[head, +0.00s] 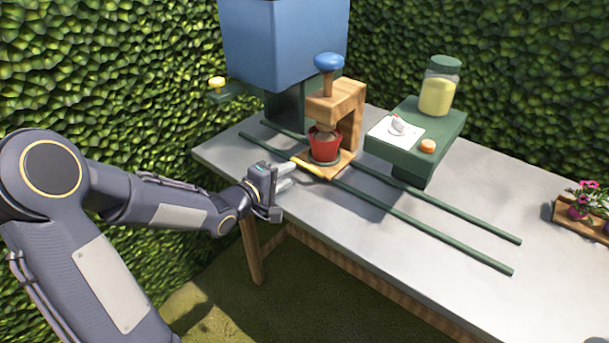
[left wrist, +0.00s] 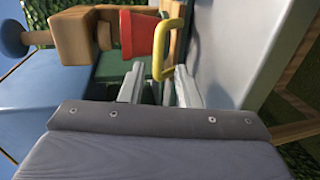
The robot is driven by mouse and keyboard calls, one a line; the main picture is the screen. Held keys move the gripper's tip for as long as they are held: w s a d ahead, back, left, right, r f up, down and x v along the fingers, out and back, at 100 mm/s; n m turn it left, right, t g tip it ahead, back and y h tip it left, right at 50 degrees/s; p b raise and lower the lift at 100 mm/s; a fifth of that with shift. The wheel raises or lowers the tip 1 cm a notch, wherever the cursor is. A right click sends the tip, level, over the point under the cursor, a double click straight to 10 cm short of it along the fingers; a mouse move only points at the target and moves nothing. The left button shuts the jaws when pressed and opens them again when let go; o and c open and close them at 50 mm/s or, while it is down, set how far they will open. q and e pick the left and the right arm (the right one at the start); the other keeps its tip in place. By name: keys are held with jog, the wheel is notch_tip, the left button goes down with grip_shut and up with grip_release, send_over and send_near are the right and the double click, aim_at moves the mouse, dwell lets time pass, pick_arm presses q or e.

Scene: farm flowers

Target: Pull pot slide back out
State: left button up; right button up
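The pot slide is a wooden plate (head: 338,170) on two green rails, with a red pot (head: 325,146) standing upright on it. Its yellow handle (head: 308,170) is on the front left side. The pot sits beneath a wooden press with a blue knob (head: 328,61). My left gripper (head: 290,176) is open at the handle. In the left wrist view, the handle (left wrist: 181,37) reaches between the two open fingertips (left wrist: 160,78), and the red pot (left wrist: 138,35) is just beyond. I cannot tell whether a finger touches the handle.
A blue hopper (head: 285,40) stands at the back left. A green stand (head: 447,135) holds a yellow jar (head: 438,92) and an orange button (head: 428,146). A flower tray (head: 570,219) is at the right. The rails (head: 440,232) run clear to the right.

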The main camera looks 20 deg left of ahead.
aim_at(303, 166)
pick_arm(q)
jog(key=x, duration=0.7)
jog(key=shift+w+d+b, duration=0.1)
jog(key=shift+w+b, duration=0.15)
jog(key=shift+b, duration=0.1)
grip_shut()
